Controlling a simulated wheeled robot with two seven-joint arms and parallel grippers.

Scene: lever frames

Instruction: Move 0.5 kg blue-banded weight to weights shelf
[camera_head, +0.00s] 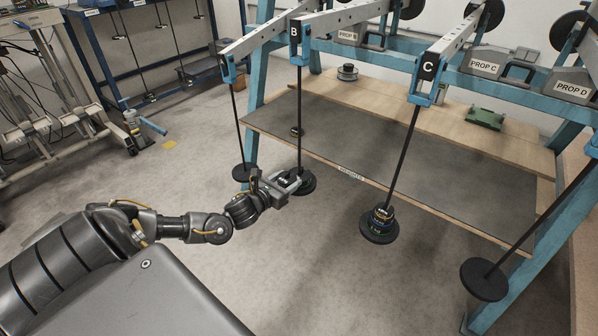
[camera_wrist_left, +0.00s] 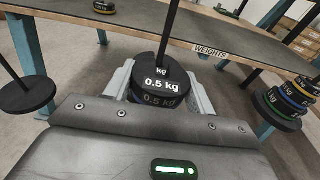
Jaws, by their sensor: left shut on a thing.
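My left gripper (camera_head: 288,183) is at the bottom of hanger B, its jaws on either side of the rod. In the left wrist view the jaws are shut on a black weight marked 0.5 kg (camera_wrist_left: 161,84), which sits around the rod. Hanger C carries a stack with blue and yellow bands (camera_head: 381,216), also in the left wrist view (camera_wrist_left: 295,95). The grey-topped weights shelf (camera_head: 400,165) lies behind the hangers. My right gripper is not in view.
A small weight lies on the shelf's grey mat (camera_head: 297,131), yellow-banded in the left wrist view (camera_wrist_left: 104,7). Hanging discs stand left (camera_head: 244,172) and far right (camera_head: 484,279). A spool (camera_head: 347,73) and green block (camera_head: 486,117) sit farther back. Much of the mat is clear.

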